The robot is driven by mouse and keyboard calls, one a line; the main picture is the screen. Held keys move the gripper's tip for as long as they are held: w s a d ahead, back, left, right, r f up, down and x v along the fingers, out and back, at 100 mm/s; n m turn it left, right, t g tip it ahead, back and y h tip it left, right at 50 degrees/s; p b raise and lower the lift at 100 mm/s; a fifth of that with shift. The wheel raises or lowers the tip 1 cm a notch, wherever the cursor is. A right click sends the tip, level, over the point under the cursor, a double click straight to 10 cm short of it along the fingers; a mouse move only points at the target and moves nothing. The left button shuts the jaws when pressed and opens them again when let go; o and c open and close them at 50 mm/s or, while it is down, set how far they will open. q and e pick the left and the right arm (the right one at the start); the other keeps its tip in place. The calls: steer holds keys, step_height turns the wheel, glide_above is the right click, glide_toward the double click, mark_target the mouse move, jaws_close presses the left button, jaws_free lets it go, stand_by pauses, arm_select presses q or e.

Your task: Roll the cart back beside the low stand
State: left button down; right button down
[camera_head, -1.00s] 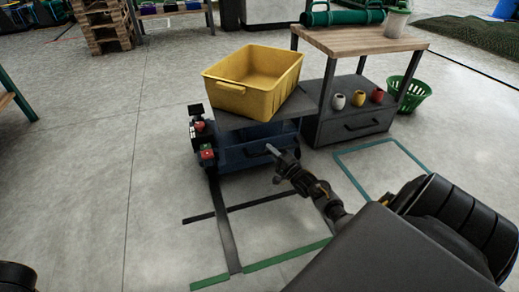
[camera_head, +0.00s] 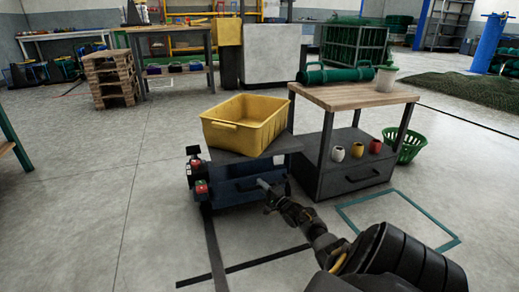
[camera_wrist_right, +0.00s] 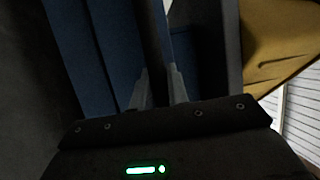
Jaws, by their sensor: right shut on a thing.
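The cart (camera_head: 232,190) is a low dark-blue wheeled unit with a grey top, and a yellow bin (camera_head: 247,124) sits on that top. The low stand (camera_head: 345,178) has a wooden top, dark legs and a drawer; it is right of the cart, close to it. My right gripper (camera_head: 264,187) is at the cart's front, shut on its handle (camera_head: 245,187). In the right wrist view the fingers (camera_wrist_right: 161,85) are against the dark bar before the blue front. My left gripper is out of view.
Teal tape (camera_head: 398,217) outlines a floor patch before the stand, and dark tape (camera_head: 240,265) crosses the floor by the cart. A green basket (camera_head: 405,146) stands right of the stand. Pallets (camera_head: 109,80) are at the back left.

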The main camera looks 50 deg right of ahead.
steer(key=shift+d+r, duration=0.2)
steer(key=shift+d, duration=0.1)
steer(key=c, duration=1.4)
jaws_free()
steer(key=shift+a+f, duration=0.1)
steer(key=shift+f, duration=0.05)
steer(key=shift+o, duration=0.2)
steer(key=p+v, duration=0.5)
steer(key=v, duration=0.5)
steer(key=shift+s+p, duration=0.35)
steer(key=shift+a+f, duration=0.1)
steer(key=shift+f, duration=0.05)
